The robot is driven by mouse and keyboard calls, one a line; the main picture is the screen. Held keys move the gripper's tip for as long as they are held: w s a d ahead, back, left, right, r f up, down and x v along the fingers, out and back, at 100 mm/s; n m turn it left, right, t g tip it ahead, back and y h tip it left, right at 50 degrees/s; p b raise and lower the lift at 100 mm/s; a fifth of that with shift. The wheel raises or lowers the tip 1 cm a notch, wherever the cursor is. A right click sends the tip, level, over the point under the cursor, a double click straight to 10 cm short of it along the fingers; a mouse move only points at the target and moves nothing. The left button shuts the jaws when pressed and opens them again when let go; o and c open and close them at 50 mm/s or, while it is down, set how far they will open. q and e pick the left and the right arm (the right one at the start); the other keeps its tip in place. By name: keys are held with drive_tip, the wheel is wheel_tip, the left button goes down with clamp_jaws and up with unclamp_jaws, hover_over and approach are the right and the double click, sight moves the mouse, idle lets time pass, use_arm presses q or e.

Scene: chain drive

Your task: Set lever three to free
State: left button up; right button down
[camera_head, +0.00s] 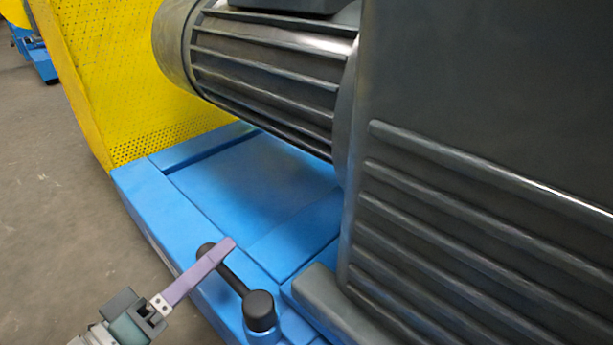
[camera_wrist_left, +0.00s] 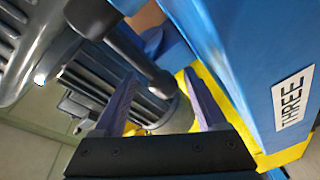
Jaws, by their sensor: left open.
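The lever is a black rod (camera_head: 229,275) at the front edge of the blue base. Its thick round end (camera_head: 260,309) is at lower right and its narrower end (camera_head: 207,250) at upper left. My left gripper (camera_head: 228,244) reaches in from lower left, with a purple finger crossing by the narrower end. In the left wrist view, the two fingers of my left gripper (camera_wrist_left: 162,88) stand apart. The rod (camera_wrist_left: 138,57) extends down toward the gap between them; I cannot tell whether they touch it. A white plate reading THREE (camera_wrist_left: 292,101) is on the blue side. My right gripper is out of view.
A ribbed grey motor (camera_head: 265,75) and a large grey finned housing (camera_head: 480,170) stand above the blue base (camera_head: 150,195). A yellow perforated guard (camera_head: 130,75) rises behind. The grey floor (camera_head: 60,200) at left is free.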

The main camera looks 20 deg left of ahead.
use_arm(q)
drive_tip(key=w+b, duration=0.1)
drive_tip(key=w, duration=0.3)
drive_tip(key=shift+w+d, duration=0.1)
drive_tip(key=shift+w, duration=0.1)
drive_tip(key=shift+d, duration=0.1)
drive_tip(key=c, duration=0.4)
clamp_jaws()
idle(0.8)
